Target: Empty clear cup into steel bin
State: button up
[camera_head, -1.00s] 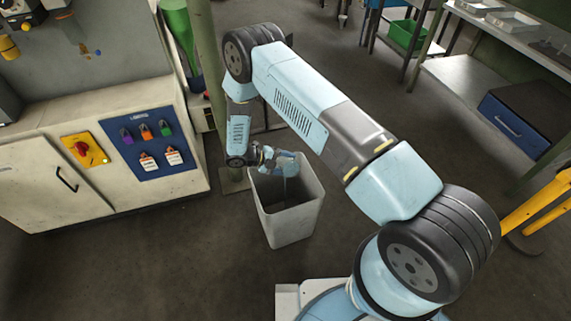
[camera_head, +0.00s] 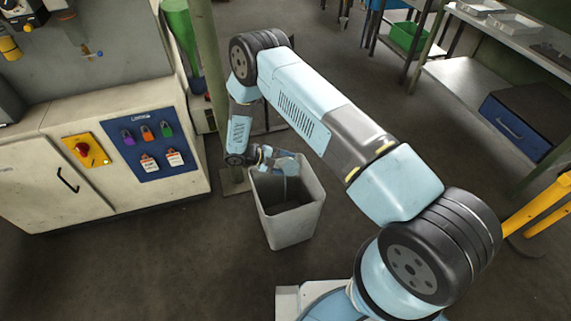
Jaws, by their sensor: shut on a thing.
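The steel bin (camera_head: 291,231) is a grey, square, open-topped bin standing on the floor at the middle of the picture. My gripper (camera_head: 272,157) is above the bin's back left rim and is shut on the clear cup (camera_head: 287,165). The cup looks pale and see-through, and it is tilted over the bin's opening. A thin dark line shows below the cup against the bin's inside. I cannot tell whether it is falling contents or the bin's inner corner. What is in the cup and on the bin's floor is too small and dark to make out.
A cream cabinet (camera_head: 60,190) with a blue padlock board (camera_head: 147,145) stands at the left. A green post (camera_head: 211,80) rises behind the bin. A shelf bench with a blue drawer box (camera_head: 515,130) is at the right. The floor around the bin is clear.

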jog(key=shift+w, duration=0.1)
dwell(0.3)
jog(key=shift+w+a+n+g+h, duration=0.1)
jog(key=shift+w+n+g+h, duration=0.2)
jog(key=shift+n+g, duration=0.25)
dwell(0.5)
dwell(1.5)
